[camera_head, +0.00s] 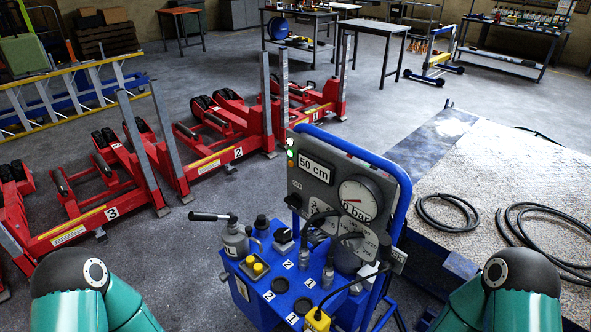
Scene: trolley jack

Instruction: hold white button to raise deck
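A blue hydraulic control unit (245,290) stands in front of me at bottom centre. A yellow hand box (316,320) is cut by the bottom edge. A pale speckled deck (490,165) lies at right. Neither gripper shows; only my upper arms do.
Black hoses (447,212) lie coiled on the deck. A blue tube frame (400,215) borders the panel's right side. Red numbered jack stands (150,185) fill the left. Grey floor (230,225) lies open between them and the unit. Tables and shelves stand far back.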

